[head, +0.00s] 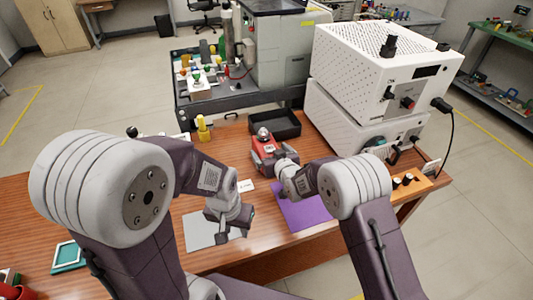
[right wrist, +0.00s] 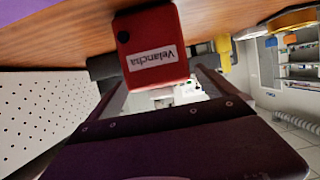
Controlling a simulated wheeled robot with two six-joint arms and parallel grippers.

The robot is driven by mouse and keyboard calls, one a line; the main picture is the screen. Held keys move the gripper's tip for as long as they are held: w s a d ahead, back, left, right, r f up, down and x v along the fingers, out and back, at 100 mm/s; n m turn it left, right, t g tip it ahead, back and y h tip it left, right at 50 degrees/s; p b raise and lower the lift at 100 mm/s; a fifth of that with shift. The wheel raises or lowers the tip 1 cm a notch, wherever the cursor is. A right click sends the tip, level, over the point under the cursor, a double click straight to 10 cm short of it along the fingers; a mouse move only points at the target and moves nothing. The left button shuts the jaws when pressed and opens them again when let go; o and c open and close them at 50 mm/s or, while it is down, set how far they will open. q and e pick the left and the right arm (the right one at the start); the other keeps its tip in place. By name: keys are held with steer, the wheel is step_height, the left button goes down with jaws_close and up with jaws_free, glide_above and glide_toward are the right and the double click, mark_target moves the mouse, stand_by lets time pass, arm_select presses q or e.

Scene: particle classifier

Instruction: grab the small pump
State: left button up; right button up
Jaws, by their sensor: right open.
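A small red device (head: 264,149) with a silvery round top stands on the wooden table near the middle; I take it to be the small pump. In the right wrist view its red body (right wrist: 152,45) with a "Velancha" label appears between the two fingers. My right gripper (head: 274,158) is open close to it, and I cannot tell whether either finger touches it. My left gripper (head: 232,236) hangs over the grey mat (head: 200,231), away from the red device. Its jaws are too small to read.
A black tray (head: 288,125) lies just behind the red device. White perforated instruments (head: 365,65) are stacked to its right. A yellow object (head: 203,130) stands to the left. A purple mat (head: 299,214) lies in front.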

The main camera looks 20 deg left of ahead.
mark_target(266, 144)
steer(key=x, duration=0.4)
steer(key=shift+w+a, duration=0.15)
steer(key=c, duration=1.9)
steer(key=shift+r, duration=0.15)
jaws_close()
steer(key=shift+r, duration=0.15)
